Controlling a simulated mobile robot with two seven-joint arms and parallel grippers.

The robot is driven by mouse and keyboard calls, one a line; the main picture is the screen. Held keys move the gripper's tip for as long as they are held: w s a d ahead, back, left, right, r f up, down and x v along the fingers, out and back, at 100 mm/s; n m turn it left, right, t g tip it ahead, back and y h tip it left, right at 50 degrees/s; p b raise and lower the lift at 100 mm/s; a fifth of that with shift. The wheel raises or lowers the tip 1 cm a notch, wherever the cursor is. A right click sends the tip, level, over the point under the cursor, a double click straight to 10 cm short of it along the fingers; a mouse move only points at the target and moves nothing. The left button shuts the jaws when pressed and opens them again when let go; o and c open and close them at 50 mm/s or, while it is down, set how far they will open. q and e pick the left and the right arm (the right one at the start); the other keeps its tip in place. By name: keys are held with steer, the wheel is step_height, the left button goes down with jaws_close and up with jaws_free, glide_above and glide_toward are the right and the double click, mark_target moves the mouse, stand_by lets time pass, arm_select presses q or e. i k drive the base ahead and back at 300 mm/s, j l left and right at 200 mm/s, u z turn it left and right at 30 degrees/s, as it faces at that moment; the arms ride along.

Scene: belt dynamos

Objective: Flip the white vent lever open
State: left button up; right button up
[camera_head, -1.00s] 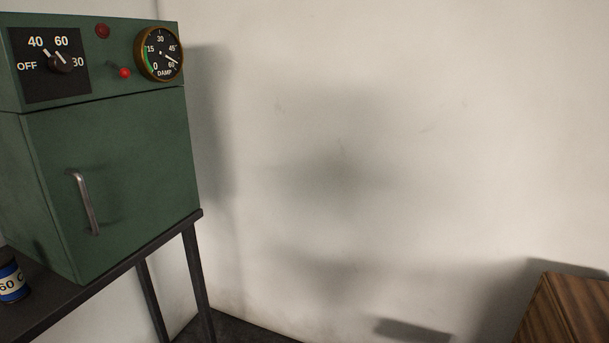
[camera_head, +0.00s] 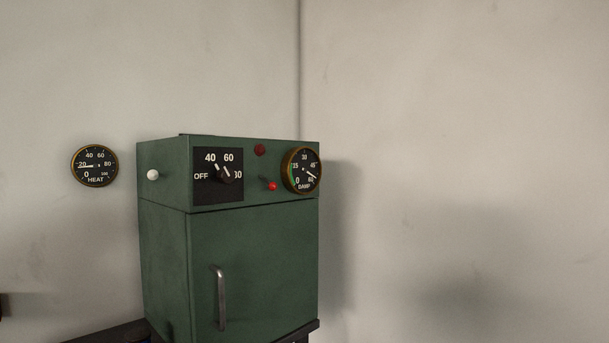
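The white vent lever shows as a small white knob (camera_head: 153,175) on the upper left side face of the green cabinet (camera_head: 253,262). I see mainly its round end, so I cannot tell its position. Neither of my grippers is in view.
The cabinet front has a black dial (camera_head: 224,175), a red-tipped switch (camera_head: 271,186), a dark red lamp (camera_head: 260,150), a DAMP gauge (camera_head: 303,170) and a door handle (camera_head: 221,298). A HEAT gauge (camera_head: 95,166) hangs on the wall at left. The right side is bare wall.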

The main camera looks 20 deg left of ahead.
mark_target(152, 174)
steer(key=u, duration=1.45)
